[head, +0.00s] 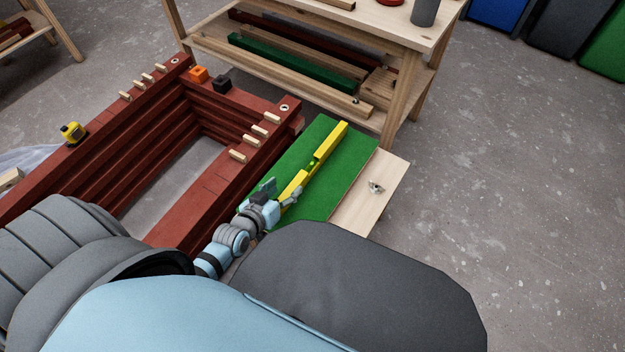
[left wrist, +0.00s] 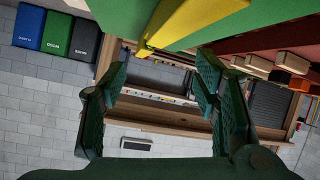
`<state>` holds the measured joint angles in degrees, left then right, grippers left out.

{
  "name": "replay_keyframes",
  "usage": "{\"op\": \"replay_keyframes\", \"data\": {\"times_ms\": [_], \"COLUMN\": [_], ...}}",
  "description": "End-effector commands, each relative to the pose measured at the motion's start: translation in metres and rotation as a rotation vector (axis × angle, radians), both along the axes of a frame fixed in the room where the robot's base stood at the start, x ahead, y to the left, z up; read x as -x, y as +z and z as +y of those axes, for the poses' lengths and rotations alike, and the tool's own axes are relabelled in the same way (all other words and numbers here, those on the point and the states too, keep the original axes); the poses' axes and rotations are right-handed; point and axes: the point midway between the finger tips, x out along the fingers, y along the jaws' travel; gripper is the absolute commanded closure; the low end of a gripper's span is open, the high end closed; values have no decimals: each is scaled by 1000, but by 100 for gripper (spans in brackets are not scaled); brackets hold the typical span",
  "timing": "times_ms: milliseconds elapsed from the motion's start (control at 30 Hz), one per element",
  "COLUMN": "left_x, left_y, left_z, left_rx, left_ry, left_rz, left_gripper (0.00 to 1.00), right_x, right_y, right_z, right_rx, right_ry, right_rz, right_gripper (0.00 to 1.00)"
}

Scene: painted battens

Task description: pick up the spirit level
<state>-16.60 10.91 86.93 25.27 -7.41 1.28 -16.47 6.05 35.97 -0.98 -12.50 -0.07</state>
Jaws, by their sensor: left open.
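The spirit level (head: 328,146) is a long yellow bar lying on a green mat (head: 322,187) in the head view. My left gripper (head: 283,193) is at its near end, with its jaws open and nothing held between them. In the left wrist view the yellow level (left wrist: 195,20) runs across the top, above the gap between the two dark fingers of my left gripper (left wrist: 160,72). I cannot tell whether a finger touches it. The gripper partly hides the near end of the level in the head view. My right gripper is not in view.
A red batten frame (head: 110,135) stands left of the mat, with light wooden pegs, an orange block (head: 198,73), a black block (head: 222,83) and a yellow tape measure (head: 72,132). A pale board (head: 365,200) borders the mat. A wooden workbench (head: 400,100) stands behind; floor is free at right.

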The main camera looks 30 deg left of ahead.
Motion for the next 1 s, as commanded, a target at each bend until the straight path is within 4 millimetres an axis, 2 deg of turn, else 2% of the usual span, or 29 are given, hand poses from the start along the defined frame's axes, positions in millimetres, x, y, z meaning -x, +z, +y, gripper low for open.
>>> {"op": "replay_keyframes", "data": {"times_ms": [200,267,333,467,600,733,900,1000], "left_x": [-52,-63,-72,-89,-115,-126,-126,-126], "left_y": [-25,-31,-34,-38,-49,-53,-50,-50], "left_z": [-2,-3,-3,-5,-10,-10,-10,-10], "left_rx": [3,3,2,2,2,1,0,0], "left_ry": [1,0,0,0,0,-1,0,0], "left_rz": [-9,-7,-5,-7,-5,-3,-3,-3], "left_gripper": [45,45,45,45,45,45,45,59], "right_x": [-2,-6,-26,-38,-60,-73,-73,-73], "right_y": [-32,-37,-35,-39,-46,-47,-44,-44], "right_z": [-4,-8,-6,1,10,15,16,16], "right_rx": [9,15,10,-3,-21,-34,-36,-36], "right_ry": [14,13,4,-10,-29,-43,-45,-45], "right_rz": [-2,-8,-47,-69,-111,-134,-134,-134], "right_gripper": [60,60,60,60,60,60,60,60]}}
